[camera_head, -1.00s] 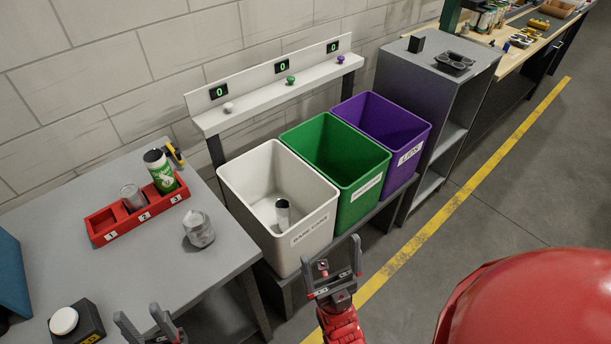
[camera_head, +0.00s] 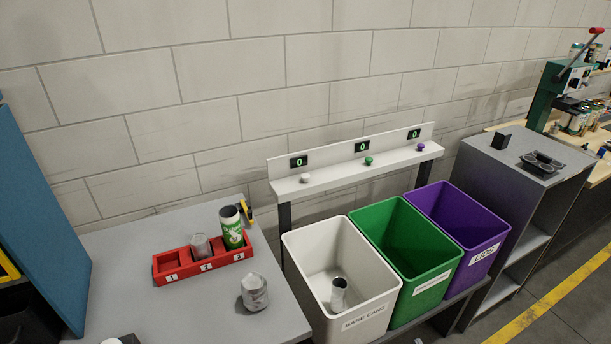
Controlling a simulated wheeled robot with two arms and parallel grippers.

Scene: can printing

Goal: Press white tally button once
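The white tally button (camera_head: 305,178) sits on the grey-white shelf above the white bin, at the left end of the row. The counter display (camera_head: 299,161) behind it reads 0. A green button (camera_head: 368,160) and a purple button (camera_head: 420,147) stand farther right on the same shelf, each with a display at 0. The white bin (camera_head: 318,231) below holds one bare silver can (camera_head: 338,293). Neither of my grippers can be made out in the current view.
A green bin (camera_head: 390,220) and a purple bin (camera_head: 470,209) stand beside the white bin. On the grey table (camera_head: 130,247), a red tray (camera_head: 205,266) holds a silver can (camera_head: 201,246) and a green-white can (camera_head: 231,228). A crumpled can (camera_head: 254,291) stands in front.

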